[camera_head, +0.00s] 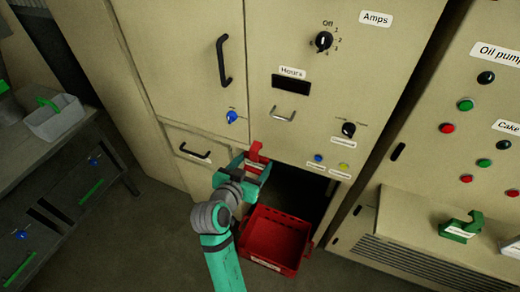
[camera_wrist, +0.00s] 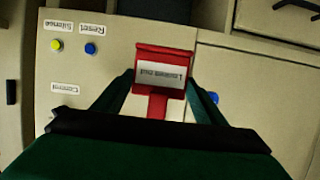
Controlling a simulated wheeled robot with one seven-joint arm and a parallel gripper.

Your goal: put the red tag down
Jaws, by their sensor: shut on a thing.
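The red tag (camera_head: 255,153) is in my gripper (camera_head: 250,166), in front of the beige cabinet near its lower middle. In the wrist view the red tag (camera_wrist: 162,68) sits between the two green fingers of my gripper (camera_wrist: 160,92). It carries a white label that appears upside down there. My gripper is shut on the tag. The tag's lower part is partly hidden by the fingers and the dark wrist edge in the wrist view.
A red crate (camera_head: 273,238) stands low in front of a dark opening in the cabinet. A grey tray (camera_head: 54,117) with a green thing sits on a dark bench at left. A green tag-like thing (camera_head: 461,226) rests on the right cabinet's ledge. Floor at lower left is clear.

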